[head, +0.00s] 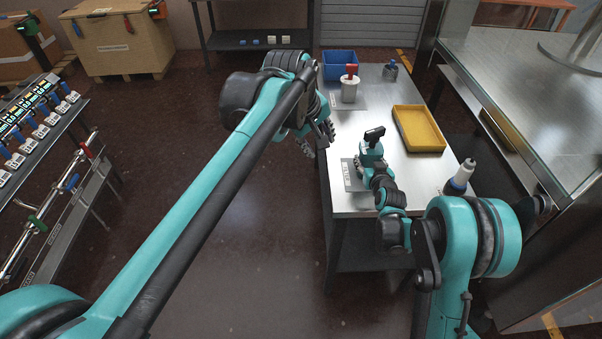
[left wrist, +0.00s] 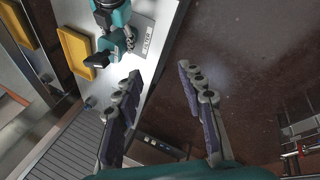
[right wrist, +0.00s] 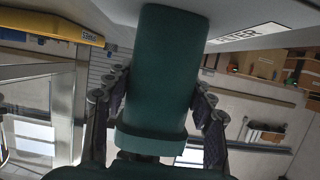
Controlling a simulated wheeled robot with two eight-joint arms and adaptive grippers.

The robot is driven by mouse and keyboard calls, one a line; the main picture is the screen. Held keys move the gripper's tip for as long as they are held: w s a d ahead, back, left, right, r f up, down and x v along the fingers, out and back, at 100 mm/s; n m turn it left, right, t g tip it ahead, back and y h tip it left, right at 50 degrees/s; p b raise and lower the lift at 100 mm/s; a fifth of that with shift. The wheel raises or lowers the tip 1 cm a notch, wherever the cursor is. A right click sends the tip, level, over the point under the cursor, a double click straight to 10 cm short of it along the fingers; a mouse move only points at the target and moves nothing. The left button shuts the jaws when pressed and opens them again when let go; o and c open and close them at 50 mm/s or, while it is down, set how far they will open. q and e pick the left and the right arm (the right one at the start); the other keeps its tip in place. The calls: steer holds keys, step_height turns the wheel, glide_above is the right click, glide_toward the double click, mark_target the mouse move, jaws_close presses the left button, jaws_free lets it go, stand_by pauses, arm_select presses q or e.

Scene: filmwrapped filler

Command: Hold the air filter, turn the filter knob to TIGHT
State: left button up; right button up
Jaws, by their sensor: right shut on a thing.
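The air filter shows in the right wrist view as a dark green body (right wrist: 160,75) between the fingers of my right gripper (right wrist: 157,105), which is shut on it. In the head view its black knob (head: 374,133) stands up above my right gripper (head: 368,160), beside the label plate (head: 352,175) on the table. The knob's marking cannot be read, and I cannot tell whether the filter touches the table. My left gripper (head: 318,138) is open and empty, left of the filter, by the table's edge; its spread fingers (left wrist: 163,95) show in the left wrist view.
Open floor lies left of the table.

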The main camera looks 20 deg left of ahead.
arm_select(q)
steer(key=s+a+f+m, duration=0.2)
steer(key=s+f+m, duration=0.1)
steer(key=s, duration=0.4)
steer(key=shift+f+m+t+y, duration=0.3)
steer(key=shift+f+m+t, duration=0.1)
steer(key=shift+f, duration=0.25)
steer(key=n+h, duration=0.5)
steer(key=n, duration=1.6)
glide_toward(376, 130)
steer(key=x, duration=1)
jaws_close()
